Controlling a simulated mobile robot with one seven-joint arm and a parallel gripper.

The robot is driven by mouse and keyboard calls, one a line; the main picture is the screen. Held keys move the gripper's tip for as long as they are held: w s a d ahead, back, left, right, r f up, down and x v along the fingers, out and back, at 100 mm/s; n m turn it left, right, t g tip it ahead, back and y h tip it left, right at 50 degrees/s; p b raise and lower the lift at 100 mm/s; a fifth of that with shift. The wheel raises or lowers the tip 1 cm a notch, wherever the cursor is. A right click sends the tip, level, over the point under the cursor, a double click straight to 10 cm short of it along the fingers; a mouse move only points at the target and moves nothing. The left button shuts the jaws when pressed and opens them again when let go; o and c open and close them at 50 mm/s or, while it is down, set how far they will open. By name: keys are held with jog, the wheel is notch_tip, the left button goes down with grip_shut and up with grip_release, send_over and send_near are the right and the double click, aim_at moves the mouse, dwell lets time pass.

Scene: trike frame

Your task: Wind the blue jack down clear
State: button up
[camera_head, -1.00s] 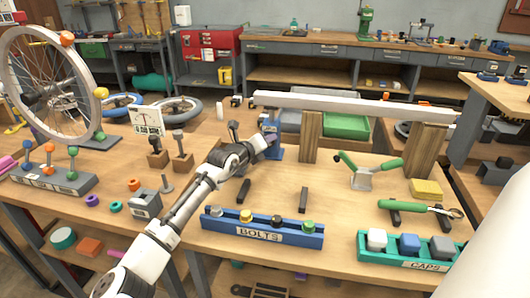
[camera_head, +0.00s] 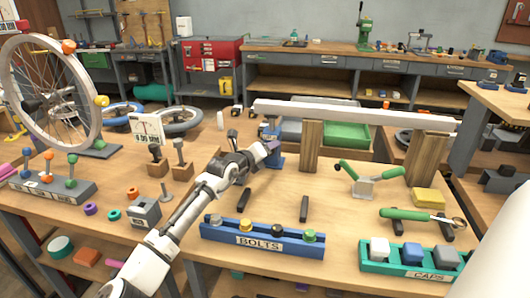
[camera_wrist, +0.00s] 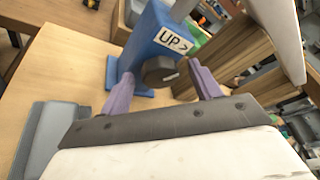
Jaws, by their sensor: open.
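The blue jack (camera_head: 277,158) stands on the workbench under the left end of the long white beam (camera_head: 350,114), beside a wooden post. In the wrist view the blue jack (camera_wrist: 146,45) carries an "UP >" label (camera_wrist: 174,40) and a dark round knob (camera_wrist: 159,70) with a light mark on its face. My gripper (camera_wrist: 158,86) is open, with its two purple fingers on either side of the knob. I cannot tell whether the fingers touch it. In the head view my gripper (camera_head: 268,149) is at the jack's front, partly covering it. The jack's top meeting the beam is unclear.
Two wooden posts (camera_head: 312,147) (camera_head: 428,158) stand under the beam. A blue bolts tray (camera_head: 262,238), a green caps tray (camera_head: 372,264) and a green-handled tool (camera_head: 364,184) lie on the bench. Bare bench surrounds two dark bars in front of the jack.

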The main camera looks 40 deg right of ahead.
jog(key=shift+a, duration=0.1)
jog(key=b+v, duration=0.3)
jog(key=v, duration=1)
jog(key=shift+a, duration=0.3)
jog(key=shift+s+r, duration=0.1)
jog(key=shift+s, duration=0.05)
